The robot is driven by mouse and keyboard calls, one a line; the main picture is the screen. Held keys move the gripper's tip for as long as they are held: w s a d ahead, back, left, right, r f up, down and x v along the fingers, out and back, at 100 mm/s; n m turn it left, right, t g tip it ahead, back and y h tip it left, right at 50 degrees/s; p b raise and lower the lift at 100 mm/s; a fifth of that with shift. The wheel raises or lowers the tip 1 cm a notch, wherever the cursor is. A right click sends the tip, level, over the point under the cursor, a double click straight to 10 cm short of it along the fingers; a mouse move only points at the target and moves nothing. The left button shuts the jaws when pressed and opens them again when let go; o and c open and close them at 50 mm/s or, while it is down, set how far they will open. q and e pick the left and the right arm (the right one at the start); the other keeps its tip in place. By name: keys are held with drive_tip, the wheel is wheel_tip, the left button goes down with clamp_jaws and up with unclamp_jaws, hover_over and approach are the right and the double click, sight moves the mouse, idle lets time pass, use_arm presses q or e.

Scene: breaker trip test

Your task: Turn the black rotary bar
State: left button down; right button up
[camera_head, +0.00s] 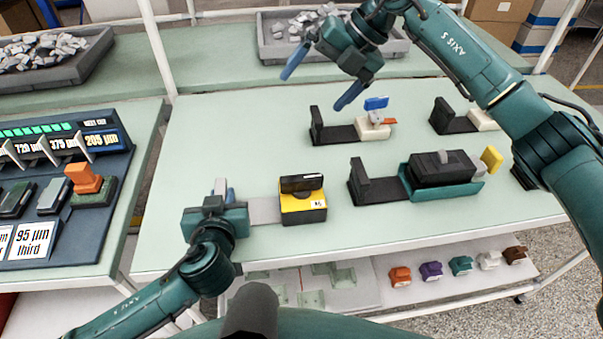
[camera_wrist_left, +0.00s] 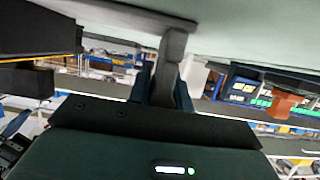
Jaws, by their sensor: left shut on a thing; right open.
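A yellow box (camera_head: 303,203) with a black top sits on the front of the pale green table. A black bar (camera_head: 301,183) lies across its top. A light grey plate (camera_head: 264,210) runs left from the box to an upright grey post (camera_head: 221,186). My left gripper (camera_head: 224,194) is shut on this post, left of the box and apart from the black bar. In the left wrist view the post (camera_wrist_left: 172,65) stands between the blue fingers. My right gripper (camera_head: 322,80) is open and empty above the back of the table, its blue fingers spread wide.
A black fixture with a teal tray (camera_head: 478,191) stands right of the yellow box. Behind are a fixture with a blue-topped cream block (camera_head: 372,130) and another (camera_head: 485,120). A grey bin (camera_head: 270,50) is at the back. A dark panel (camera_head: 100,200) stands left. Bare table lies around the box.

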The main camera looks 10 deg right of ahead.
sight(301, 177)
drive_tip(key=s+a+f+n+g+h, duration=0.15)
drive_tip(key=s+a+h, duration=0.25)
drive_tip(key=s+h, duration=0.4)
drive_tip(key=shift+m+y, duration=0.25)
drive_tip(key=shift+y, duration=0.35)
drive_tip(key=f, duration=1.2)
drive_tip(key=shift+s+a+f, duration=0.2)
drive_tip(key=shift+s+f, duration=0.1)
drive_tip(key=shift+s, duration=0.05)
drive_tip(key=c, duration=1)
